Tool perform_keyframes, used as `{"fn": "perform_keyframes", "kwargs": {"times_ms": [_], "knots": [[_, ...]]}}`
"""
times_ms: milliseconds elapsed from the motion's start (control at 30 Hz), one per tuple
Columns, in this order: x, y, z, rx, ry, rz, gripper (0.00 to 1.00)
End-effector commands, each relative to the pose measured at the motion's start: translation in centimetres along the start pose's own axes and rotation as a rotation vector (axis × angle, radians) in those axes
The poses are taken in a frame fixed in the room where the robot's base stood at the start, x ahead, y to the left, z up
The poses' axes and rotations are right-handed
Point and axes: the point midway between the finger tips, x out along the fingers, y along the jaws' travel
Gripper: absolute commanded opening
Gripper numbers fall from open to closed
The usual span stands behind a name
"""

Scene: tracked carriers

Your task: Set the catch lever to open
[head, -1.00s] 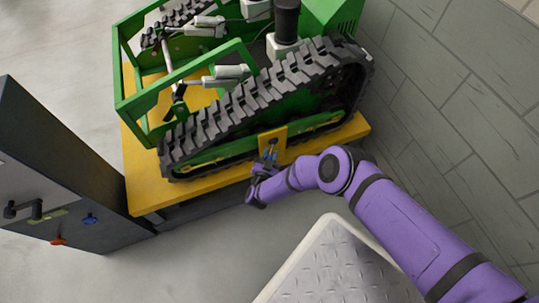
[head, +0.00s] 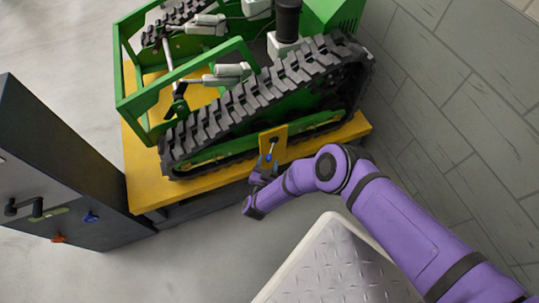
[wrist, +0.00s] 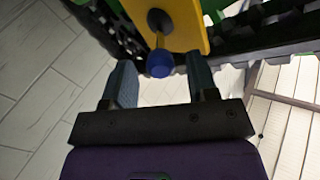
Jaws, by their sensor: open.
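The catch lever is a short stem with a blue knob (wrist: 159,65) on a yellow plate (wrist: 185,22) at the side of the tracked carrier (head: 245,100). In the wrist view the stem runs from a dark round pivot toward my gripper (wrist: 161,80). The two fingers are open and stand apart, one on each side of the knob, with visible gaps. I cannot tell whether the knob lies at fingertip depth. In the head view my gripper (head: 264,172) is just below the plate, and the small blue knob (head: 268,157) shows by the fingers.
The carrier stands on a yellow platform (head: 150,195). A dark cabinet (head: 55,160) with a crank (head: 25,208), a blue knob (head: 91,217) and a red knob (head: 58,239) is at left. A pale-rimmed tread-plate surface (head: 335,268) is in front. Grey floor lies between.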

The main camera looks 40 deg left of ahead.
Motion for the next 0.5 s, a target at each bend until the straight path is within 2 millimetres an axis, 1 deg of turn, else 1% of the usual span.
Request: {"fn": "perform_keyframes", "kwargs": {"times_ms": [33,200,333,500], "knots": [[-1.1,-0.1,0.0,-0.001,-0.002,-0.003,0.53],[-4.0,0.0,0.0,-0.001,-0.002,-0.001,0.53],[-5.5,-0.1,0.0,0.0,-0.001,-0.002,0.53],[-6.3,0.0,0.0,-0.001,0.0,-0.001,0.53]]}}
